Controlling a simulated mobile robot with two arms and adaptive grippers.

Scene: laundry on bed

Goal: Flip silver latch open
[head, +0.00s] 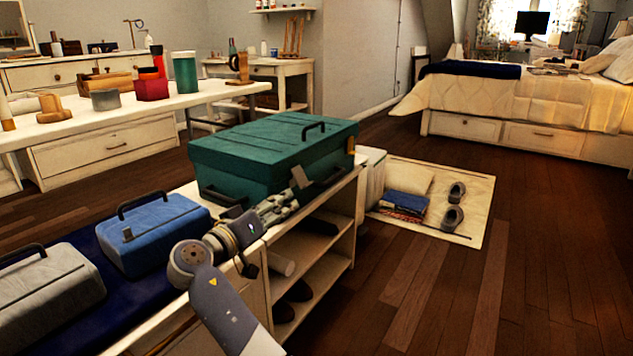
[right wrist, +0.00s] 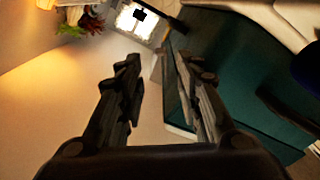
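A green toolbox (head: 272,155) with a dark handle on its lid stands closed on the white shelf bench. A small tan latch (head: 351,144) shows at the right end of its front side. A grey plate (head: 326,179) sits lower at the front edge, close to my right fingers; I cannot tell whether it is the silver latch or part of my gripper. My right gripper (head: 299,182) is at the toolbox's front side. My left gripper is out of view.
A blue box (head: 153,236) and a grey box (head: 48,292) stand to the left on the bench's dark blue cloth. Shoes sit on the open shelves below. A mat (head: 462,182) with slippers lies on the floor beyond. The wooden floor at right is clear.

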